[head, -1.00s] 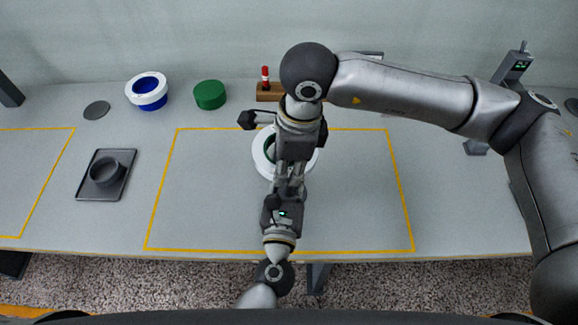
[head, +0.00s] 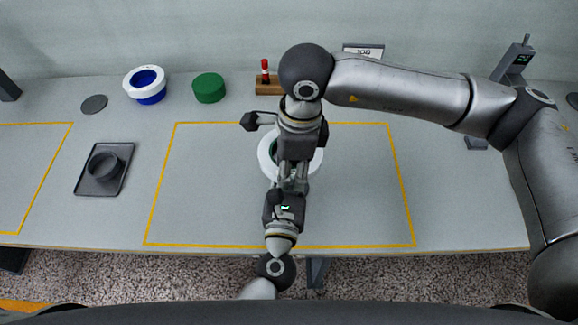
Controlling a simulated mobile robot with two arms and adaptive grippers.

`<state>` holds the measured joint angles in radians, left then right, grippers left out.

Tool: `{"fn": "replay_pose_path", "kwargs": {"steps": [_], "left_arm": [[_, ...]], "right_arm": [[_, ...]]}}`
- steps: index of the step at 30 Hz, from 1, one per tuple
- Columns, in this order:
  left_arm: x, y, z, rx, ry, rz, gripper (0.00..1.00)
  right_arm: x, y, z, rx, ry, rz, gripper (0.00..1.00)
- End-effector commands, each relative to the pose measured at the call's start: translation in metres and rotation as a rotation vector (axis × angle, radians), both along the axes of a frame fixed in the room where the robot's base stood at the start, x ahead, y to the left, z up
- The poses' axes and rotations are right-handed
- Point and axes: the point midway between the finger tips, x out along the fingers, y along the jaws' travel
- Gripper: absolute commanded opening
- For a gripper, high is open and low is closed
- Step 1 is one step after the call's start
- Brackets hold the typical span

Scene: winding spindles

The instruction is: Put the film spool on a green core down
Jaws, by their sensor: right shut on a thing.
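The film spool, a white ring (head: 266,160) around a green core, shows over the middle of the yellow-outlined area. Much of it is hidden behind my grippers. My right gripper (head: 295,168) comes down over it from the far side and is shut on it; its fingertips are mostly covered. My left gripper (head: 291,186) reaches in from the near side, close to the spool's near edge. Its fingers overlap the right gripper in view, so I cannot tell whether they touch the spool or are open. The gap between spool and table cannot be judged.
A white spool with a blue core (head: 147,87), a green core (head: 209,88) and a dark disc (head: 94,104) stand at the back left. A grey tray with a dark ring (head: 127,165) lies left. A wooden block with a red-topped item (head: 266,76) stands behind. The outlined area's right side is clear.

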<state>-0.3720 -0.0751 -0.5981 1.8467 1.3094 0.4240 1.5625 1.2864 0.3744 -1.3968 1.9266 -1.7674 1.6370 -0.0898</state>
Motion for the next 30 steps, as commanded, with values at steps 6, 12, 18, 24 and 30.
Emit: {"fn": "replay_pose_path", "kwargs": {"steps": [6, 12, 18, 24, 30], "left_arm": [[0.003, 0.006, 0.003, -0.007, -0.005, 0.017, 0.0], [0.002, 0.005, 0.001, -0.005, 0.0, 0.013, 0.0], [0.002, 0.004, 0.0, -0.004, 0.001, 0.011, 0.0], [0.001, 0.004, -0.001, -0.004, 0.003, 0.009, 0.0], [0.001, 0.003, -0.001, -0.004, 0.004, 0.008, 0.0]], "right_arm": [[0.0, -0.007, 0.041, -0.013, 0.005, -0.001, 0.39], [0.001, -0.009, 0.087, -0.009, 0.002, 0.002, 0.39], [0.001, -0.01, 0.114, -0.009, 0.002, 0.003, 0.39], [0.001, -0.011, 0.122, -0.007, 0.002, 0.005, 0.39], [0.001, -0.011, 0.122, -0.007, 0.002, 0.005, 0.39]]}}
